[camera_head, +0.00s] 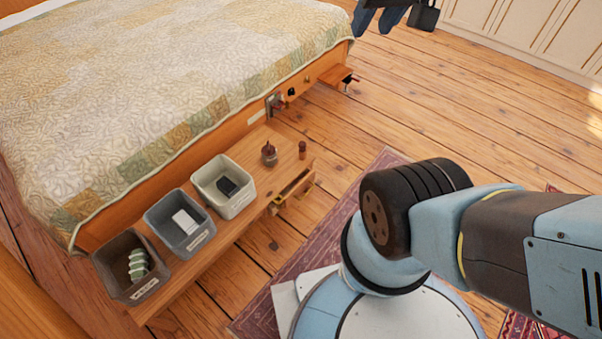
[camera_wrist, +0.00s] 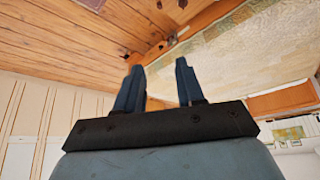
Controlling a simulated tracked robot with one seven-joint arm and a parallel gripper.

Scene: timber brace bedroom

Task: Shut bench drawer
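The low wooden bench (camera_head: 226,238) stands along the foot of the bed in the head view. Its drawer (camera_head: 296,196) is on the front side near the right end and stands partly open, with a dark gap showing inside. My gripper (camera_head: 378,14) is at the top edge of the head view, well beyond the bench and apart from the drawer. In the wrist view my gripper (camera_wrist: 160,78) has its two dark blue fingers spread with nothing between them. The drawer cannot be made out in the wrist view.
On the bench stand a brown bin (camera_head: 118,274), a blue-grey bin (camera_head: 166,234) and a pale bin (camera_head: 236,204), plus a small brown pot (camera_head: 269,155) and a small brown bottle (camera_head: 302,150). The bed (camera_head: 150,90) is behind. A patterned rug (camera_head: 340,212) lies in front; plank floor (camera_head: 420,100) is open beyond.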

